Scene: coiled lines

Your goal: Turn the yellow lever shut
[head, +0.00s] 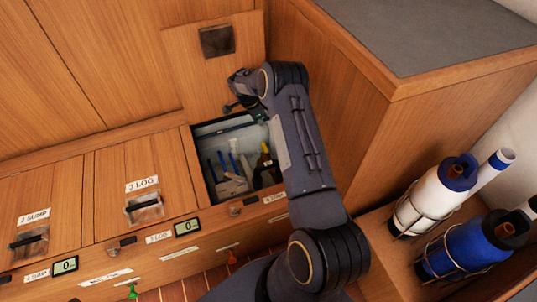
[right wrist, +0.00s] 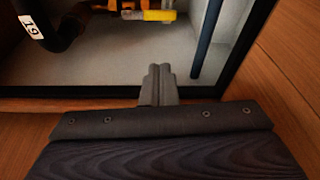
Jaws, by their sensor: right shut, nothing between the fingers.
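The yellow lever (head: 266,150) is inside the open compartment (head: 191,150) in the head view, toward its right side. In the right wrist view the yellow lever (right wrist: 160,16) lies level at the top edge, beyond my fingertips and apart from them. My right gripper (right wrist: 158,72) is shut and empty, its two fingers together over the compartment's near edge. In the head view my right gripper (head: 232,104) is at the compartment's far side by the raised lid (head: 190,75), partly hidden by its own wrist. My left gripper is not in view.
A black hose (right wrist: 68,28) tagged 19 and a dark blue rod (right wrist: 207,42) flank the lever in the right wrist view. Closed hatches (head: 115,180) lie to the left. A white bottle (head: 435,200) and a blue bottle (head: 470,250) stand in racks at right.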

